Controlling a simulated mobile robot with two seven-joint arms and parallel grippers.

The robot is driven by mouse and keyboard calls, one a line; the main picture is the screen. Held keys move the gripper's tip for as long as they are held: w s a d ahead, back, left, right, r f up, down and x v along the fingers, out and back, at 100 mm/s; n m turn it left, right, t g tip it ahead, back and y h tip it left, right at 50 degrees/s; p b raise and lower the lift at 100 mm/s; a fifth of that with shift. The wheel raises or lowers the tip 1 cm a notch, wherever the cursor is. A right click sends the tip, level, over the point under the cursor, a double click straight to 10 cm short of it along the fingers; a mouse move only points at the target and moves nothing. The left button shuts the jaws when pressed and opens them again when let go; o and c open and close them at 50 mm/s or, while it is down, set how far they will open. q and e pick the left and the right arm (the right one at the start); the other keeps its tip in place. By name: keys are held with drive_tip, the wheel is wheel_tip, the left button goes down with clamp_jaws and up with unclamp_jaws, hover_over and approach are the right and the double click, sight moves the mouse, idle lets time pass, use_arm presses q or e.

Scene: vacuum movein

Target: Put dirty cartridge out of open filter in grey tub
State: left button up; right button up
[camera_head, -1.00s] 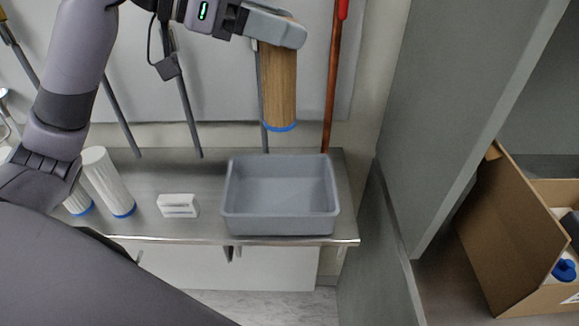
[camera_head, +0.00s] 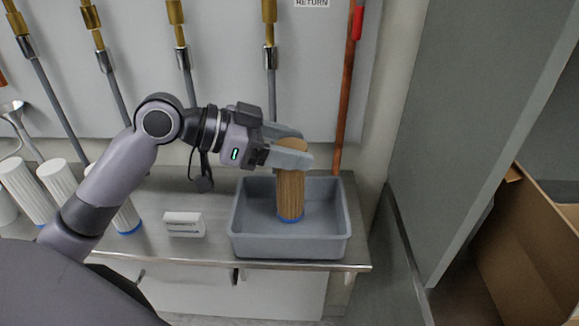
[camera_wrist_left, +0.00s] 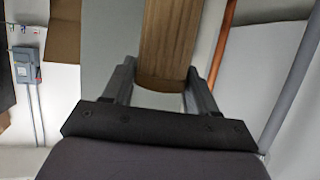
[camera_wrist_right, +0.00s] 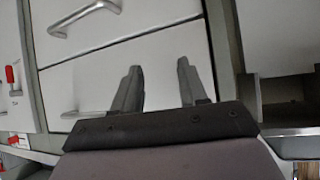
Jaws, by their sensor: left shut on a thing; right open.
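The dirty cartridge (camera_head: 290,196) is a brown pleated cylinder with a blue ring at its lower end. My left gripper (camera_head: 291,148) is shut on its upper part and holds it upright, its lower end inside the grey tub (camera_head: 247,245). I cannot tell whether the blue ring touches the tub's floor. The left wrist view shows the brown cartridge (camera_wrist_left: 168,45) between the two fingers. My right gripper (camera_wrist_right: 158,85) is open and empty, facing white drawer fronts in the right wrist view; it does not show in the head view.
The tub stands at the right end of a metal counter (camera_head: 215,215). A small white block (camera_head: 183,224) and several white cartridges (camera_head: 58,180) stand to its left. Pipes, one a copper pipe (camera_head: 346,100), run behind. A cardboard box (camera_head: 530,245) is at the right.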

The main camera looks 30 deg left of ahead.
use_arm(q)
drive_tip(key=shift+f, duration=1.9)
drive_tip(key=shift+f+b, duration=0.15)
drive_tip(key=shift+b, duration=0.15)
drive_tip(key=o, duration=1.5)
drive_tip(key=shift+o, duration=0.2)
drive_tip(key=b+v, duration=0.1)
drive_tip(key=v, duration=1.1)
drive_tip(key=shift+r+b, duration=0.2)
drive_tip(key=shift+b, duration=0.2)
